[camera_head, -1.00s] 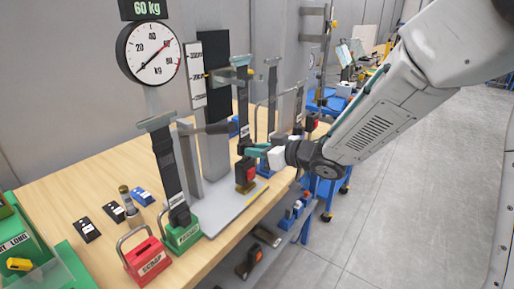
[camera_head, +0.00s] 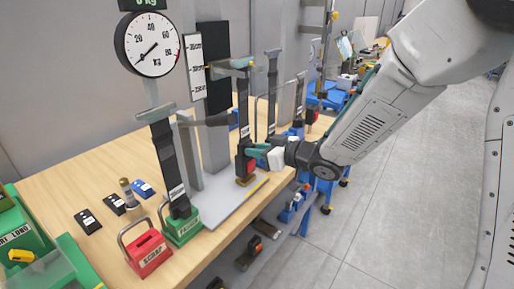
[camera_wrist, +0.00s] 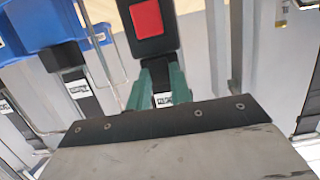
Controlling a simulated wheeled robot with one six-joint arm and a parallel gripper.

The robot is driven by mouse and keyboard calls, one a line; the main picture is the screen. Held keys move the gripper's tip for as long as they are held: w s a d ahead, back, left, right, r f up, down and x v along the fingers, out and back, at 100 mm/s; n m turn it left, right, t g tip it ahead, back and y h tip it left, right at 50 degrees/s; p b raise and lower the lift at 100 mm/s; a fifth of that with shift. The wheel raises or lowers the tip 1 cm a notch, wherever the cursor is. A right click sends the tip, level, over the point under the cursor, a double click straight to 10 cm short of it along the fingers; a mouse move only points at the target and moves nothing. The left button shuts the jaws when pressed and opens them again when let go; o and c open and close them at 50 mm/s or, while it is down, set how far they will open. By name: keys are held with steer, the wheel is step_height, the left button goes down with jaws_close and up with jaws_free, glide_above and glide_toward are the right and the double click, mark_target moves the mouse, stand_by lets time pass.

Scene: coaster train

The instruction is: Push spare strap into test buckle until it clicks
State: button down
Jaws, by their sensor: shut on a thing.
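The test buckle (camera_head: 251,167) is black with a red button and stands upright on a yellowish-brown base at the plate's right end. It fills the top middle of the wrist view (camera_wrist: 147,18). My gripper (camera_head: 257,152) has green fingers beside the buckle's top. In the wrist view my gripper (camera_wrist: 160,80) is shut on the dark strap (camera_wrist: 163,100), whose white label shows between the fingers. The strap (camera_head: 243,110) hangs from a bracket above. The fingers hide the joint of strap and buckle, so I cannot tell how deep the tongue sits.
A dial gauge (camera_head: 151,45) stands at the back left. A green block (camera_head: 181,226) with another strap and a red padlock-shaped box (camera_head: 149,254) stand at the front. Black tags (camera_head: 89,222) lie on the wooden bench (camera_head: 70,185). Open floor (camera_head: 400,180) lies to the right.

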steer(key=c, duration=1.2)
jaws_free()
steer(key=shift+o, duration=0.2)
steer(key=shift+d+r, duration=0.1)
steer(key=v, duration=0.7)
steer(key=shift+s+d, duration=0.15)
steer(key=shift+d, duration=0.05)
